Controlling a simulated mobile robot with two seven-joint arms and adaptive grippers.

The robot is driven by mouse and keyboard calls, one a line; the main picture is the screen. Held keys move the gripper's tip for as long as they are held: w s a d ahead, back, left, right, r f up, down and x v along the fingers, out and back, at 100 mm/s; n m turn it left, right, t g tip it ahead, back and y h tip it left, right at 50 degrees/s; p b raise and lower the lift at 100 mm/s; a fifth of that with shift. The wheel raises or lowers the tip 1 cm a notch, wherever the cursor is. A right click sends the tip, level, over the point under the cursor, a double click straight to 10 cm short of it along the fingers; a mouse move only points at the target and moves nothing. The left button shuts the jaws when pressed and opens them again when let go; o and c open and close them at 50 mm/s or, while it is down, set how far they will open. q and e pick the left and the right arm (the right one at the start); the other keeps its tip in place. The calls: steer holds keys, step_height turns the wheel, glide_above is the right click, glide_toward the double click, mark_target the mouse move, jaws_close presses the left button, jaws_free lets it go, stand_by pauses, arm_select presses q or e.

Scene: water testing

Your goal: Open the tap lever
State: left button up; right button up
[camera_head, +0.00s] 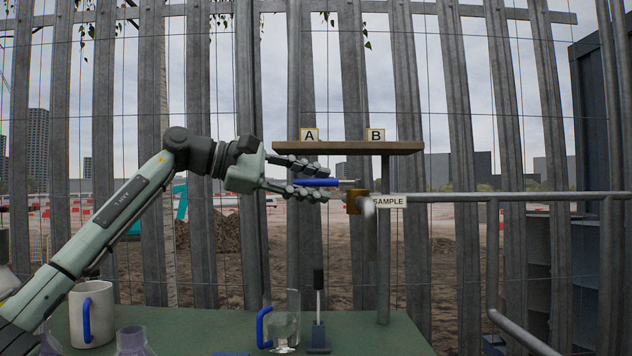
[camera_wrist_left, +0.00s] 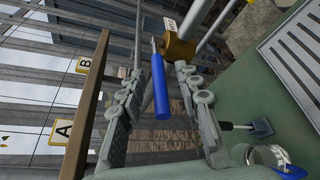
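The tap has a brass body (camera_head: 354,203) at the end of a grey pipe, beside a SAMPLE label (camera_head: 389,201). Its blue lever (camera_head: 316,182) sticks out level to the left. The brass body (camera_wrist_left: 178,47) and blue lever (camera_wrist_left: 160,95) also show in the left wrist view. My left gripper (camera_head: 327,184) is open, one finger above the lever and one below. In the left wrist view, the lever lies between the open fingers (camera_wrist_left: 160,74), with gaps that look visible on both sides. My right gripper is not in view.
A wooden shelf (camera_head: 350,148) with signs A (camera_head: 310,134) and B (camera_head: 375,135) is just above the gripper. Below, the green table (camera_head: 385,340) holds a white mug (camera_head: 92,314), a glass beaker (camera_head: 285,318) and a dark upright tool (camera_head: 318,300). A metal fence stands behind.

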arm_select(q)
steer(key=shift+w+d, duration=0.1)
steer(key=shift+d, duration=0.1)
steer(key=shift+c, duration=0.2)
jaws_close()
